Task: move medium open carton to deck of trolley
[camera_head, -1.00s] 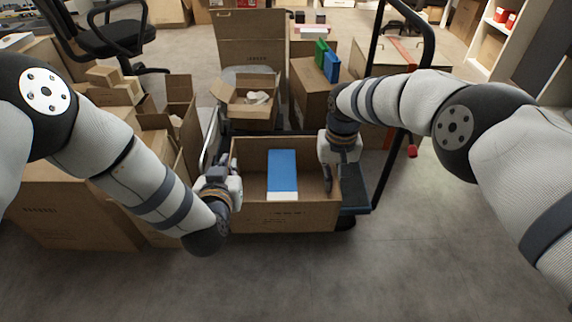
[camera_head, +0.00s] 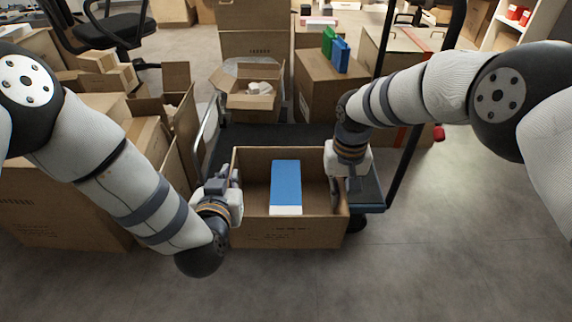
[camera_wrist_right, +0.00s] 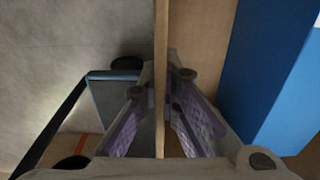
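The medium open carton (camera_head: 290,233) is a brown box with a blue and white box (camera_head: 286,184) inside. My left gripper (camera_head: 232,190) is at its left wall; its fingertips are partly hidden, but it appears clamped there. My right gripper (camera_head: 340,190) is at the right wall. In the right wrist view its fingers (camera_wrist_right: 163,85) close on both sides of the carton wall (camera_wrist_right: 161,40). The trolley's dark deck (camera_head: 285,133) shows behind the carton and to its right. The carton overlaps the deck's near end in the head view; I cannot tell the gap beneath it.
A small open carton (camera_head: 251,101) stands at the deck's far side. A closed carton (camera_head: 325,95) with green and blue items is to its right. Open cartons (camera_head: 60,210) crowd the left. The trolley's dark handle (camera_head: 420,120) rises at right. The floor in front (camera_head: 400,280) is clear.

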